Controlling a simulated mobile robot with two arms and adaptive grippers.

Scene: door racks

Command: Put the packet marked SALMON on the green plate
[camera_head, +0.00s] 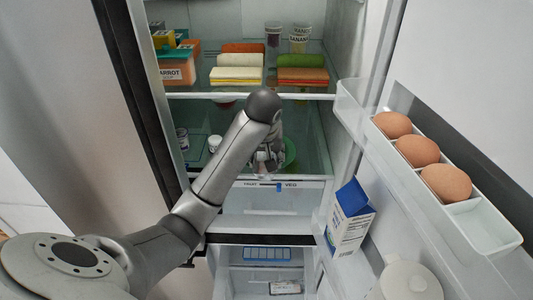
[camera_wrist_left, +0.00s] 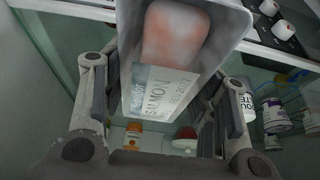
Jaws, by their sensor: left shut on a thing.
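The packet marked SALMON (camera_wrist_left: 160,90) fills the middle of the left wrist view, a pale tray with a pink piece and a white label. My left gripper (camera_head: 268,160) is shut on it, with one finger on each side of the packet in the wrist view. In the head view the arm and gripper hide most or all of the packet. The green plate (camera_head: 291,153) shows in part just right of my left gripper, inside the fridge; the gripper covers its left side. I cannot tell the height between packet and plate. My right gripper is not in view.
The shelf above holds sliced stacks (camera_head: 237,68), cups (camera_head: 300,38) and a carrot box (camera_head: 173,72). Small jars (camera_head: 214,143) stand left of my gripper. The open door holds eggs (camera_head: 418,151) and a blue-topped carton (camera_head: 349,216). A drawer front (camera_head: 270,203) lies below.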

